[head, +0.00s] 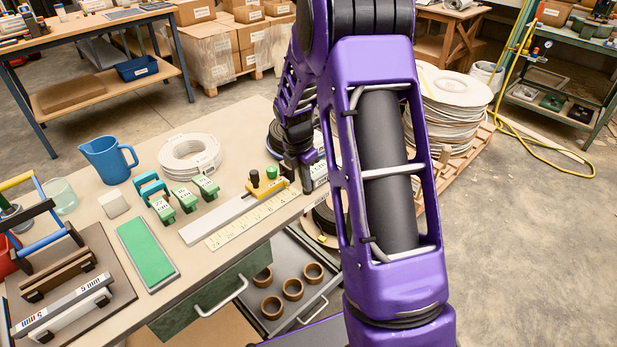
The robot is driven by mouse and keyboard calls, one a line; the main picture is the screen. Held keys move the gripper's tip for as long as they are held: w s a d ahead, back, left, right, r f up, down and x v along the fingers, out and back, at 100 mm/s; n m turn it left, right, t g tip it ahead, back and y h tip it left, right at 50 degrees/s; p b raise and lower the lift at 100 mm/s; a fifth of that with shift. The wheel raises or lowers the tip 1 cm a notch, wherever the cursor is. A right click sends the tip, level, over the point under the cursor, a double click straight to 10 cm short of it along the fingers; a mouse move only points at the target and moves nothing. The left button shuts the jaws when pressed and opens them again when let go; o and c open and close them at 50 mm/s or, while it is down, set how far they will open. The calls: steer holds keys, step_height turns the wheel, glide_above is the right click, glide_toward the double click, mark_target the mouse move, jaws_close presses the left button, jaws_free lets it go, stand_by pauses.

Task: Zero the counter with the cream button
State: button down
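My gripper (303,184) points down at the right end of the workbench, behind my large purple arm link. Its fingertips are small and dark, and I cannot tell whether they are open or shut. Right beside it is a pale box-like thing (319,173) with dark marks, mostly hidden by my arm. It may be the counter, but I cannot tell. No cream button can be made out. A green knob (271,172) and a black knob on a yellow stop (266,190) are just left of my gripper.
On the workbench (235,128) stand a blue jug (107,160), a white coil (190,157), green labelled blocks (185,201), a ruler (252,218) and a green pad (146,250). An open drawer (285,318) below holds several brown rings.

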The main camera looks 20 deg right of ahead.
step_height(320, 180, up, 13)
steer(key=a+p, duration=0.2)
steer(key=shift+s+p, duration=0.35)
stand_by(0.4)
